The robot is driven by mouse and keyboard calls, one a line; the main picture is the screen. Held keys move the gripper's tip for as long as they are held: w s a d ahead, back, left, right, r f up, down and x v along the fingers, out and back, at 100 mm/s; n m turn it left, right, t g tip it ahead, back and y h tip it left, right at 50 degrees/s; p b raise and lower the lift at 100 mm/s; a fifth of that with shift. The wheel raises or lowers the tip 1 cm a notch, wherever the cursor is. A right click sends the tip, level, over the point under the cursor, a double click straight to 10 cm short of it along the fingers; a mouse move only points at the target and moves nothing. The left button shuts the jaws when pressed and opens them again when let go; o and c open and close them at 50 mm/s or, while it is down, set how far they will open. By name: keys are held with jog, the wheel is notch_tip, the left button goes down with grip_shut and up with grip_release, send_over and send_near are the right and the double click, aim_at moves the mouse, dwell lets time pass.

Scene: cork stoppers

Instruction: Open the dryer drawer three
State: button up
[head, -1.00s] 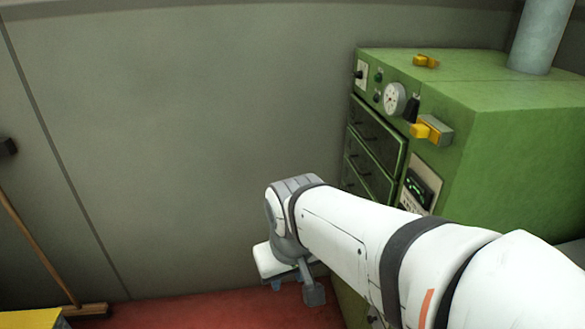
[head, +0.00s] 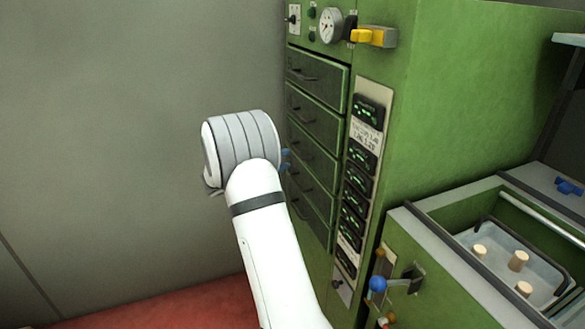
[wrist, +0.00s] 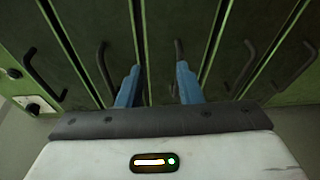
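The green dryer (head: 450,95) has a column of dark green drawers with dark bar handles on its left face. In the wrist view the drawer fronts run as upright strips, and all in view look shut. The middle drawer, third from either end (wrist: 160,40), has its handle (wrist: 179,52) between my blue fingertips, nearer the right one. My gripper (wrist: 158,80) is open and empty, close to the drawer fronts. I cannot tell whether a fingertip touches the handle. In the head view my wrist hides most of my gripper, with a blue fingertip showing beside the middle drawers.
A panel of green-lit displays (head: 357,195) stands right of the drawers. A gauge (head: 331,26) and a yellow lever (head: 374,37) are above. At right is an open green bin with a tray (head: 490,285) of corks. The left wall is bare.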

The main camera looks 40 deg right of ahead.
jog(key=w+d+f+n+t+h+b, duration=0.1)
jog(key=w+d+f+t+h+b, duration=0.1)
jog(key=w+f, duration=0.35)
jog(key=w+d+r, duration=0.1)
jog(key=d, duration=0.6)
jog(key=shift+w+d+r+n+t, duration=0.15)
jog(key=shift+w+d+n+t, duration=0.15)
jog(key=shift+d+t, duration=0.1)
jog(key=shift+c, duration=0.3)
grip_shut()
